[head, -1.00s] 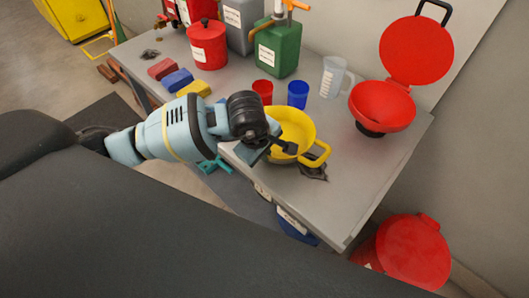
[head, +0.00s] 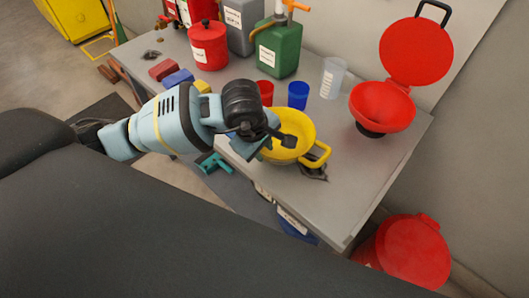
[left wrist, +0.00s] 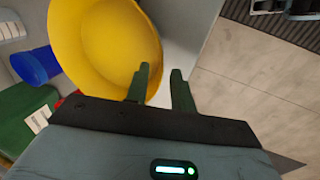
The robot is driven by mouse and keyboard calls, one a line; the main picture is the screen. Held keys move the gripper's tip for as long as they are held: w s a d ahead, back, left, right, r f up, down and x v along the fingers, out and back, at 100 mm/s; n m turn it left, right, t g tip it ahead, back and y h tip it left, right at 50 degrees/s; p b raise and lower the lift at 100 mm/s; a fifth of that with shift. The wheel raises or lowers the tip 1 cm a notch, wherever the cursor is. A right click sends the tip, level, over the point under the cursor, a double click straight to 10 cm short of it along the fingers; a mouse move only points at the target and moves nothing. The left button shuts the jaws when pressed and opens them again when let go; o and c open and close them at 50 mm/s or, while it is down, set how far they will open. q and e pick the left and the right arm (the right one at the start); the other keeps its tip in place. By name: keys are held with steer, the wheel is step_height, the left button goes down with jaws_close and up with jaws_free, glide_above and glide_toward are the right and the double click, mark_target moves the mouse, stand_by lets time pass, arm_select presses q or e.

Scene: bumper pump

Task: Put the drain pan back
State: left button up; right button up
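The drain pan is a yellow round pan (head: 297,124) with a loop handle, on the near part of the grey workbench, over a dark crumpled patch. It fills the upper middle of the left wrist view (left wrist: 95,45). My left gripper (head: 279,146) is at the pan's near-left side and hides part of its rim. In the left wrist view its two green fingers (left wrist: 160,85) stand apart. One finger overlaps the pan's interior and the other lies beyond its rim. Whether they touch the rim cannot be told. My right gripper is not in view.
Behind the pan on the workbench (head: 375,185) stand a red cup (head: 265,90), a blue cup (head: 298,94) and a clear jug (head: 333,78). A red lidded funnel (head: 382,107) stands to the right. A red bin (head: 412,252) is on the floor beside the bench.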

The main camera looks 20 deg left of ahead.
arm_select(q)
steer(key=v, duration=0.8)
steer(key=shift+r, duration=0.25)
